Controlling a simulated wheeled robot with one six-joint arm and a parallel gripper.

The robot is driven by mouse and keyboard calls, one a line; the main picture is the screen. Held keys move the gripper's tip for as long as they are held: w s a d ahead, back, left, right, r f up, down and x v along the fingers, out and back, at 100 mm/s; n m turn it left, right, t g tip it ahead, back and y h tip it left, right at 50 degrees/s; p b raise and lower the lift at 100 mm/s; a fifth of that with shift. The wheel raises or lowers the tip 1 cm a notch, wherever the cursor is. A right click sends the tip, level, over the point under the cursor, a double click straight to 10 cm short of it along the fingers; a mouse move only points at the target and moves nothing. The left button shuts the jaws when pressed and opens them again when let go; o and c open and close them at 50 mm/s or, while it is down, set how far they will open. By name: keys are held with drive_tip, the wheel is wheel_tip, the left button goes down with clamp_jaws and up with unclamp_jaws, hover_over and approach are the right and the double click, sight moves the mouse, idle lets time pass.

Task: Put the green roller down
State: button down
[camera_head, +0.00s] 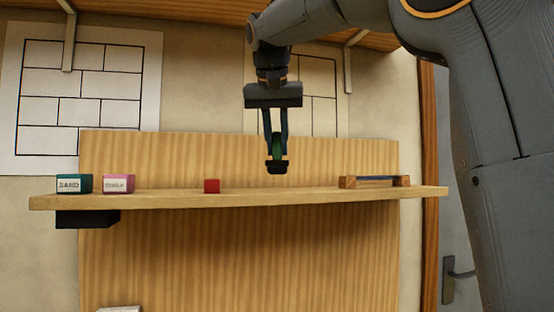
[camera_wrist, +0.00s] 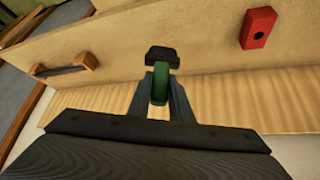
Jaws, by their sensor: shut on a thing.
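My gripper (camera_head: 277,150) points down above the wooden shelf and is shut on the green roller (camera_head: 277,147). In the wrist view the roller (camera_wrist: 160,86) is a green body between the two fingers, with a black end piece (camera_wrist: 162,55) beyond the fingertips. In the head view the black end hangs a little above the shelf top, though the exact gap is hard to tell. Much of the roller is hidden by the fingers.
On the shelf (camera_head: 260,199) are a red block (camera_head: 212,186), a wooden cradle (camera_head: 375,182) with a dark bar, a teal box (camera_head: 74,184) and a pink box (camera_head: 118,183). Bare shelf lies between the red block and the cradle. A backboard (camera_head: 180,160) rises behind.

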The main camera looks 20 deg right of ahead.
sight(277, 151)
drive_tip(key=shift+f+p, duration=0.3)
drive_tip(key=shift+f, duration=1.6)
drive_tip(key=c, duration=1.6)
unclamp_jaws()
drive_tip(key=shift+f, duration=0.15)
drive_tip(key=shift+r, duration=0.3)
drive_tip(key=b+v, duration=0.1)
drive_tip(key=v, duration=1.1)
drive_tip(key=shift+s+f+b, duration=0.1)
drive_tip(key=shift+b, duration=0.3)
